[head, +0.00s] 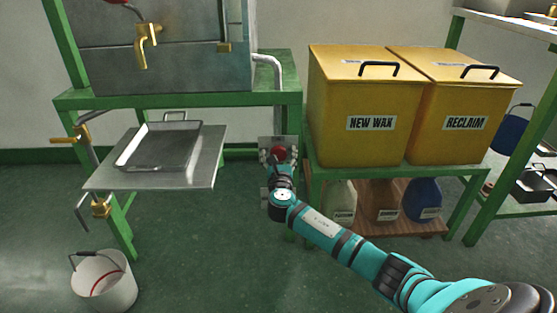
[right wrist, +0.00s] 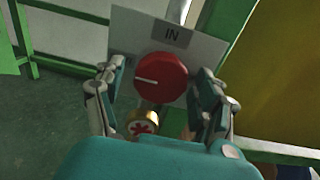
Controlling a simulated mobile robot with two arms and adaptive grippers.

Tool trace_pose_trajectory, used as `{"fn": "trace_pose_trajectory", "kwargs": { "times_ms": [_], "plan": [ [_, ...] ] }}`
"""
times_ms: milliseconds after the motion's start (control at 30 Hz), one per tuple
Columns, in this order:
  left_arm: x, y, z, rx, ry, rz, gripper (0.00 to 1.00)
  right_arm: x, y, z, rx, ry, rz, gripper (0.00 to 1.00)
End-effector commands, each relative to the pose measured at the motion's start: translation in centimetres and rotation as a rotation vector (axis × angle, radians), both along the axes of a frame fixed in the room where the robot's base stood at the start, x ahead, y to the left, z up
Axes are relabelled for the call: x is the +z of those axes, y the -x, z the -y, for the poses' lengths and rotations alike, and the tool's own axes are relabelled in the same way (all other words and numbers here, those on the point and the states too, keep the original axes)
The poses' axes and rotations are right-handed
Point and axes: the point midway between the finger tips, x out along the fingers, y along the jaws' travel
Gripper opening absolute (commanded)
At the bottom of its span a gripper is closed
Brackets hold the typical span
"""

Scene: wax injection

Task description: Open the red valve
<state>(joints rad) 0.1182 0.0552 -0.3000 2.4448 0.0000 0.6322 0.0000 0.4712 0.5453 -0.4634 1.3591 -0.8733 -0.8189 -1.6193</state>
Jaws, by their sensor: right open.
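The red valve (right wrist: 161,78) is a round red knob with a white line pointing left, on a white plate marked IN. In the right wrist view it sits between the two fingers of my right gripper (right wrist: 160,92), which are open on either side with gaps. In the head view the red valve (head: 280,153) shows just beyond my right gripper (head: 279,158), low between the green bench and the yellow bins. A brass fitting with a red star-like mark (right wrist: 143,124) lies below the knob. My left gripper is not in view.
Yellow bins marked NEW WAX (head: 362,150) and RECLAIM (head: 462,150) stand on a green rack right of my arm. A metal shelf (head: 215,170) holds a tray (head: 190,130) on the left. A white bucket (head: 110,292) stands on the floor.

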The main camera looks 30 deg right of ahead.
Motion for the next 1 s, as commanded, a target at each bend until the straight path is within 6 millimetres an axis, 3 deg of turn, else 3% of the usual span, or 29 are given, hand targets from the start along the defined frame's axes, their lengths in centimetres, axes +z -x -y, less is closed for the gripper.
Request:
{"fn": "trace_pose_trajectory", "kwargs": {
  "times_ms": [267, 700, 1000],
  "plan": [
    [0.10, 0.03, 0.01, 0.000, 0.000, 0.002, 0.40, 0.05, -0.13, 0.06, 0.001, -0.001, 0.001, 0.72],
    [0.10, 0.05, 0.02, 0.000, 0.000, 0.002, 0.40, 0.02, -0.10, 0.04, 0.001, -0.001, 0.001, 0.15],
    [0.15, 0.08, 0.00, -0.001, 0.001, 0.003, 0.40, 0.02, -0.10, 0.03, 0.001, -0.033, 0.020, 0.15]
  ]
}}
